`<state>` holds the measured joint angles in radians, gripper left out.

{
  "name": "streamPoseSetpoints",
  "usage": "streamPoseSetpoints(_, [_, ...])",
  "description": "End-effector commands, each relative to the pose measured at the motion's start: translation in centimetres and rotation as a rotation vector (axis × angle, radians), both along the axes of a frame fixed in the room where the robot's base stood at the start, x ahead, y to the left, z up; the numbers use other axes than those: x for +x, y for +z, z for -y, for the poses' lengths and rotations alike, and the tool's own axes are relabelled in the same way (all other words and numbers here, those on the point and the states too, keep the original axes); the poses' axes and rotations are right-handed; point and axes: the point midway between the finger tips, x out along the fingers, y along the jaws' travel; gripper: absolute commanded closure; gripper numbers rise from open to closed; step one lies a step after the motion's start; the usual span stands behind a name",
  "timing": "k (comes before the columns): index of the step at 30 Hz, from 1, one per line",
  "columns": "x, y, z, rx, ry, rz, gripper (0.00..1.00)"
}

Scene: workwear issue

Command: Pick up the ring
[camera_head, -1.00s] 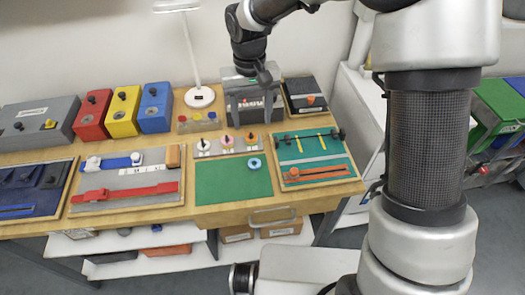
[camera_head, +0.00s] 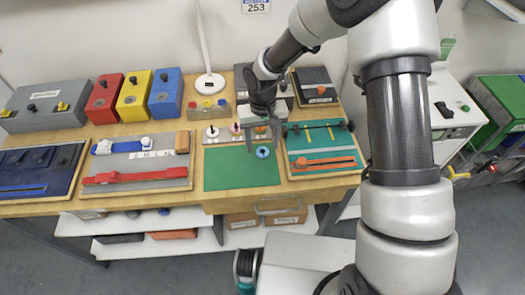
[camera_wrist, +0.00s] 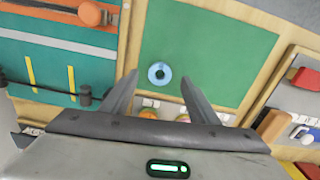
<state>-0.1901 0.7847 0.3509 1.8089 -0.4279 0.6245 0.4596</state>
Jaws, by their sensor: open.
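The ring (camera_head: 262,152) is small and light blue with a dark centre. It lies on the green mat (camera_head: 235,178), near the mat's back right corner. In the wrist view the ring (camera_wrist: 159,74) shows on the green mat (camera_wrist: 215,50), beyond and between the fingertips. My gripper (camera_head: 262,146) is above the back right part of the mat, close to the ring in the picture. In the wrist view my gripper (camera_wrist: 158,80) has its two fingers wide apart with nothing between them. The gap in height between fingertips and ring is hard to tell.
Behind the mat is a grey holder (camera_head: 212,134) with small coloured pieces, partly hidden by my gripper. A teal tool board (camera_head: 325,165) lies right, a grey board with red tool (camera_head: 140,158) left. Coloured boxes (camera_head: 165,92) stand behind. The mat's front is clear.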

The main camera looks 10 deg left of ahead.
Motion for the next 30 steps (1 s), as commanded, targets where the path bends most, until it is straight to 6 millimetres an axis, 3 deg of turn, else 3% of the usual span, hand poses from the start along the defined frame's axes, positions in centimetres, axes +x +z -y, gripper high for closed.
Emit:
streamPoseSetpoints(5, [0.0, -2.0, -0.1, 0.001, 0.001, 0.000, 0.45])
streamPoseSetpoints(13, [0.0, -2.3, 0.0, 0.000, 0.001, 0.001, 0.45])
streamPoseSetpoints(21, [0.0, -2.3, 0.0, 0.000, 0.000, 0.001, 0.89])
streamPoseSetpoints(30, [0.0, -2.2, 0.0, 0.001, 0.000, 0.002, 0.89])
